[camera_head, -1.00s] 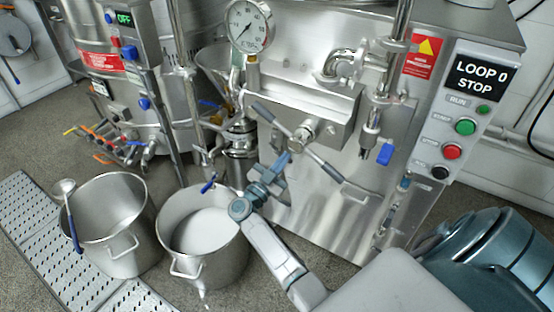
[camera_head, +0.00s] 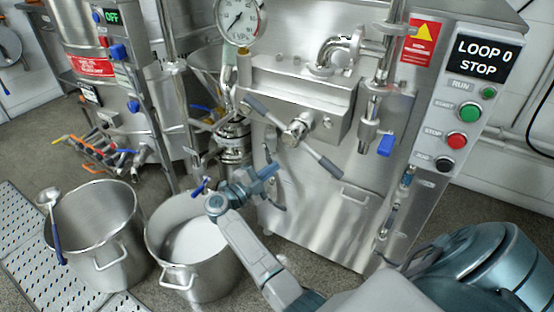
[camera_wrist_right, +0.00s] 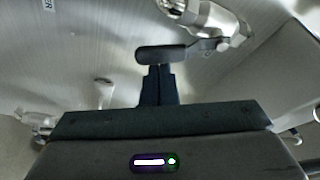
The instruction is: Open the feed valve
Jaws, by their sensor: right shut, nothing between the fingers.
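My right gripper (camera_head: 270,172) is shut and empty, low in front of the mill's steel front panel, right of the pot of white liquid. In the right wrist view its dark closed fingers (camera_wrist_right: 157,87) point at a dark lever grip (camera_wrist_right: 163,53) joined to a steel fitting; I cannot tell whether they touch. Several blue-handled valves show: one blue handle (camera_head: 386,146) hangs on the right vertical pipe, and another blue lever (camera_head: 200,187) sits above the pot. I cannot tell which is the feed valve. My left gripper is not in view.
A steel pot (camera_head: 195,282) with white liquid stands left of my right arm. Another pot (camera_head: 110,272) with a ladle (camera_head: 52,215) stands farther left. A crossbar handle (camera_head: 318,150) juts from the mill above the gripper. The control panel (camera_head: 465,110) reads LOOP 0 STOP.

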